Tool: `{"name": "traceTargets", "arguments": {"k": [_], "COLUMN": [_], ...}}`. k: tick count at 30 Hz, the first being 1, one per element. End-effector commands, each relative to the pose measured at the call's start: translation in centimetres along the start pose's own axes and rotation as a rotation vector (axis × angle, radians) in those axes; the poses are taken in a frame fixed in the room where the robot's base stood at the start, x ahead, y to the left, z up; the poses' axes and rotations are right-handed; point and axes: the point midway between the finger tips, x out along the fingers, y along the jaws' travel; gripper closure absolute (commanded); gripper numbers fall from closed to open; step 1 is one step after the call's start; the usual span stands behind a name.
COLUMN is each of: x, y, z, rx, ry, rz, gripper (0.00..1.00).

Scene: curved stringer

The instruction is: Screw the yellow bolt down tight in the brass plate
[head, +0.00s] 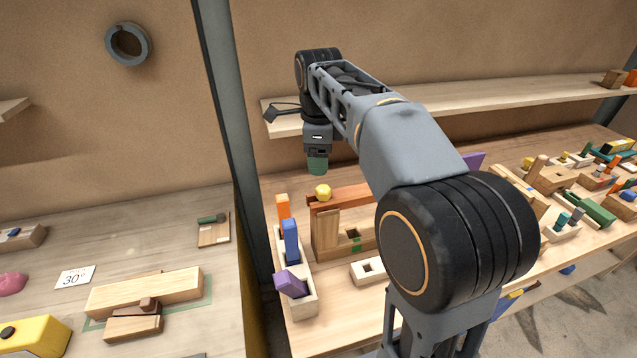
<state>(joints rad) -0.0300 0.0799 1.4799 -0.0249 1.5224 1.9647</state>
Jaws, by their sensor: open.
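The yellow bolt (323,192) shows as a small yellow head on top of a wooden block stand (325,232), at the left end of a reddish-brown strip (352,194). I cannot make out the brass plate clearly; the bolt's shaft and seat are hidden. My gripper (317,168) points down with a green tip, just above the bolt and slightly left of it in the picture. A small gap shows between them. It is open, and I see nothing held in it.
A pale tray (303,305) with orange, blue and purple blocks stands left of the stand. A pale block with a square hole (368,270) lies in front. A grey post (232,130) rises at left. A shelf (480,105) runs behind. Crowded wooden pieces fill the right.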

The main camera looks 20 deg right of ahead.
Motion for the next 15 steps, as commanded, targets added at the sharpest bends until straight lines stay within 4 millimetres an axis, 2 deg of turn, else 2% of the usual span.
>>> {"name": "traceTargets", "arguments": {"k": [1, 6, 15], "x": [1.1, 4.2, 8.3], "y": [0.0, 0.0, 0.0], "z": [-0.1, -0.1, 0.1], "rx": [0.003, 0.002, -0.002], "ry": [0.002, 0.001, 0.001], "rz": [0.004, 0.004, 0.003], "gripper": [0.34, 0.34, 0.34]}}
